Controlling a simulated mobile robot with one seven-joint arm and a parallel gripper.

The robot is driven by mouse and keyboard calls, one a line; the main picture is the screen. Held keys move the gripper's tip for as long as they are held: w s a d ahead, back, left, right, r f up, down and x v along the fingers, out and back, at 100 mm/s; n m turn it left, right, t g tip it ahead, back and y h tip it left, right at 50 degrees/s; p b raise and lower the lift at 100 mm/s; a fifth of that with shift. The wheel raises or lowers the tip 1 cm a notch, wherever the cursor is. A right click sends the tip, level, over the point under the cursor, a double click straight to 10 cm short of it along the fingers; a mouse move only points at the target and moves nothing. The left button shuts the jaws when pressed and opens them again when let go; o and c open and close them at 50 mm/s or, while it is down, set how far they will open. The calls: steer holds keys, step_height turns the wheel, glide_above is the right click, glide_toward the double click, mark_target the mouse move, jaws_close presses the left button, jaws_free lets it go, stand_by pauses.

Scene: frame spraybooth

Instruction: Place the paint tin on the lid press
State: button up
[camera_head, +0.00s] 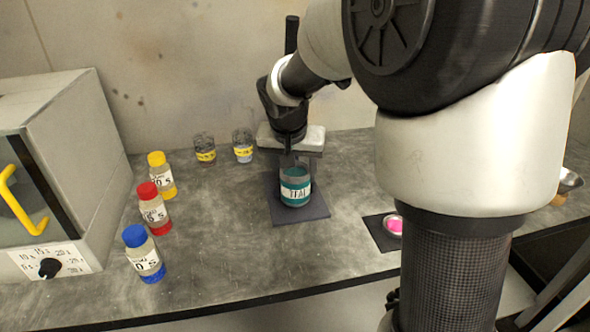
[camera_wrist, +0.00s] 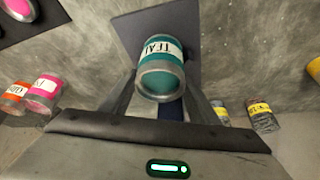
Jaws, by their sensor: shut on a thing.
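The teal-labelled paint tin (camera_head: 295,187) is upright over the dark square plate (camera_head: 312,213), which I take to be the base of the lid press. My gripper (camera_head: 294,165) is shut on the tin from above. In the wrist view the tin (camera_wrist: 160,66) sits between the two fingers, with the dark plate (camera_wrist: 182,22) behind it. The tin's bottom looks on or just above the plate; I cannot tell whether they touch. A dark upright (camera_head: 291,35) shows behind my arm, perhaps the press post.
Blue-, red- and yellow-capped bottles (camera_head: 144,255) (camera_head: 153,209) (camera_head: 161,176) stand left, beside a grey cabinet (camera_head: 70,150) with a yellow handle. Two tins (camera_head: 205,149) (camera_head: 243,147) stand at the back. A pink-topped thing (camera_head: 394,226) sits on a dark mat at right.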

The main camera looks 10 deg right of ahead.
steer(key=o, duration=1.3)
steer(key=shift+f, duration=0.1)
steer(key=shift+o, duration=0.2)
steer(key=shift+r, duration=0.45)
steer(key=p+v, duration=0.3)
steer(key=v, duration=0.8)
steer(key=s+d+n+t+y, duration=0.1)
steer(key=s+n, duration=0.3)
steer(key=s, duration=1.8)
steer(key=shift+d+f+y, duration=0.3)
steer(key=shift+d+y, duration=0.05)
steer(key=shift+y, duration=0.05)
